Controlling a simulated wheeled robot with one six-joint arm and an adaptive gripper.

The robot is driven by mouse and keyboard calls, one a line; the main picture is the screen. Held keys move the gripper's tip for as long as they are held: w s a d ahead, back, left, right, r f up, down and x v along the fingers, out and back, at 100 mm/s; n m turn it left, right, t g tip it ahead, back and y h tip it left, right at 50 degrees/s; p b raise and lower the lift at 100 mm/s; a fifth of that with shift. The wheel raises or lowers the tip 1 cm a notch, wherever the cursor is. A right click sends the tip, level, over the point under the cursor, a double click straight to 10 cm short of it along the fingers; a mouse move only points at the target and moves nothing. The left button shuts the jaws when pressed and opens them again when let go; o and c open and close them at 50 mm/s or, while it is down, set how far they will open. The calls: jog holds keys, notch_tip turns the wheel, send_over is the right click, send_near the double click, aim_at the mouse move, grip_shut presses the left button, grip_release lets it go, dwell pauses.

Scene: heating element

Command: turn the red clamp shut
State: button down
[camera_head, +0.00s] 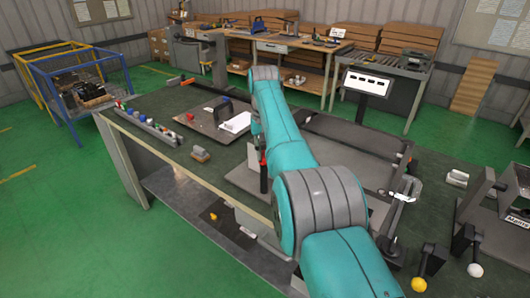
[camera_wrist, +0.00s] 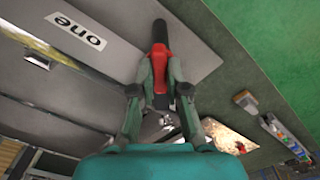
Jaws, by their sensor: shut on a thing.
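The red clamp (camera_wrist: 160,72) shows in the wrist view as a red handle with a dark rounded end, between the two fingers of my gripper (camera_wrist: 160,66). The fingers are shut on the handle from both sides. In the head view only a small red part of the clamp (camera_head: 263,172) shows, at the left edge of my teal arm. The clamp stands by a grey plate (camera_wrist: 115,62) with a white label reading "one". I cannot tell the clamp's exact angle.
The green-topped workbench (camera_head: 222,172) holds a rack of small coloured items (camera_head: 150,127), a small block (camera_head: 200,155) and a board (camera_head: 205,122) with a white item. Yellow and white knobs (camera_head: 419,284) stand at the lower right. Free green floor lies left of the bench.

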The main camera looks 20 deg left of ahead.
jog(key=m, duration=0.4)
jog(key=shift+m, duration=1.9)
jog(key=c, duration=1.2)
grip_release()
jog(key=shift+o, duration=0.2)
